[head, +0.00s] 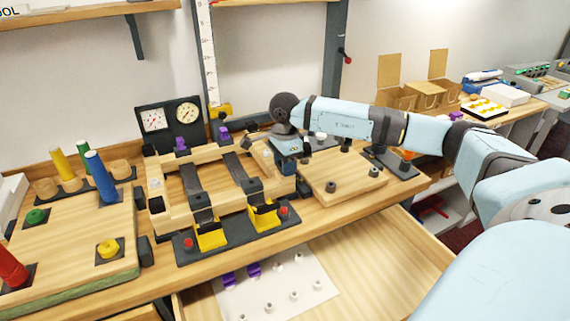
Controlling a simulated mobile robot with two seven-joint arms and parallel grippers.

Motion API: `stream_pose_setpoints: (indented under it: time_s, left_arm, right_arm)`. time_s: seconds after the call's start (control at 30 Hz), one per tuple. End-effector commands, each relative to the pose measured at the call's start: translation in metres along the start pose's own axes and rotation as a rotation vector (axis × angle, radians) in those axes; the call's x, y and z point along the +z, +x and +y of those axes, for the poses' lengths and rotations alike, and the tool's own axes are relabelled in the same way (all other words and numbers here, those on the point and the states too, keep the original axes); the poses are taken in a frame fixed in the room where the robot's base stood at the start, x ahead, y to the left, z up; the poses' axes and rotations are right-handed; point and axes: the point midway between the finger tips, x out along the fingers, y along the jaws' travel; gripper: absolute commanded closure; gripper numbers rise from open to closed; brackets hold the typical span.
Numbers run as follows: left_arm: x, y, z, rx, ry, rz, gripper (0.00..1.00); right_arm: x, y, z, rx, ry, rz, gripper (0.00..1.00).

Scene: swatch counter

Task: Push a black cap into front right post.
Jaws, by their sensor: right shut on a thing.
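My right gripper (290,155) points down beside the right end of the light wooden frame (160,203). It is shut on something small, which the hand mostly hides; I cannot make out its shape. The frame's front right corner (286,187) is just left of that board, below the gripper in the picture. Its post top is too small to make out. My left gripper is out of view.
Yellow clamps (211,238) with red knobs stand along the frame's front. A board with coloured pegs (75,255) lies at the left. Two dials (168,117) stand behind the frame. An open drawer (365,255) below holds a white sheet (275,285) with small white and purple parts.

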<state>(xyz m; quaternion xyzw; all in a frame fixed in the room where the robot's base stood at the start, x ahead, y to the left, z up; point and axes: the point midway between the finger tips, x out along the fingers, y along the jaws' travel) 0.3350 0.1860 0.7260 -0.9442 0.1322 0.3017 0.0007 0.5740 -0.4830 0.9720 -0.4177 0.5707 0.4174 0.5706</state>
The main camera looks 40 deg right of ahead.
Motion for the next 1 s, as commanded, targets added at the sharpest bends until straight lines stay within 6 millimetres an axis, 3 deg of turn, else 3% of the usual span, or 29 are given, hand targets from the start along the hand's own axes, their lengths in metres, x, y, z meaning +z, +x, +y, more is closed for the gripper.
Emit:
stream_pose_setpoints:
  time_s: [0.3, 0.33, 0.43, 0.63, 0.73, 1.0]
  left_arm:
    - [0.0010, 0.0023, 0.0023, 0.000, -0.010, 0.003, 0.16]
    - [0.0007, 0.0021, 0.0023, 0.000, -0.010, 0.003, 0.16]
    - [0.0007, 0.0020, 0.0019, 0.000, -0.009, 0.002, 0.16]
    - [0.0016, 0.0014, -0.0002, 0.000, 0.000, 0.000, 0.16]
    - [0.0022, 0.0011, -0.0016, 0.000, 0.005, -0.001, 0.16]
    - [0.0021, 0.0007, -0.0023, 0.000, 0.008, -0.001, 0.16]
  right_arm:
    - [0.0001, 0.0047, 0.0000, 0.000, 0.000, 0.000, 0.85]
    - [0.0000, 0.0043, 0.0000, 0.000, 0.000, 0.000, 0.58]
    - [0.0001, 0.0040, 0.0000, 0.000, 0.000, 0.000, 0.35]
    - [0.0000, 0.0039, 0.0000, 0.000, 0.000, 0.000, 0.33]
    - [0.0000, 0.0039, 0.0000, 0.000, 0.000, 0.000, 0.16]
    - [0.0000, 0.0033, 0.0000, 0.000, 0.000, 0.000, 0.16]
